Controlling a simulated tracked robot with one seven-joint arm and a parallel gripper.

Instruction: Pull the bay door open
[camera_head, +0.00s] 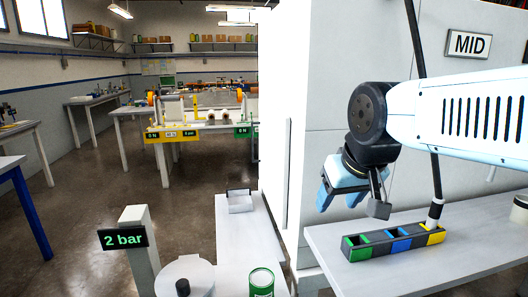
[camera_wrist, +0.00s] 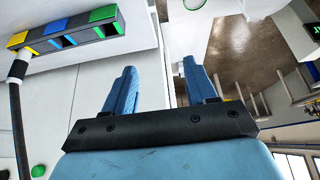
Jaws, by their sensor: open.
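A tall white housing (camera_head: 345,60) with panel seams stands right of centre in the head view; I take its pale panel to be the bay door, but cannot tell the door's exact outline. A thin upright white strip (camera_head: 289,165) stands at its left edge; whether it is the handle is unclear. My gripper (camera_head: 323,196) hangs in front of the panel, light-blue fingers pointing down-left. In the wrist view, my gripper (camera_wrist: 159,66) has its fingers well apart, with the pale housing edge (camera_wrist: 160,50) showing between them. No contact is visible.
A bench (camera_head: 400,262) below my arm carries a block (camera_head: 394,243) with green, blue and yellow sockets; a black hose rises from the yellow one. A "MID" sign (camera_head: 468,44) is on the wall. A "2 bar" post (camera_head: 124,239) and a green can (camera_head: 262,283) stand at front.

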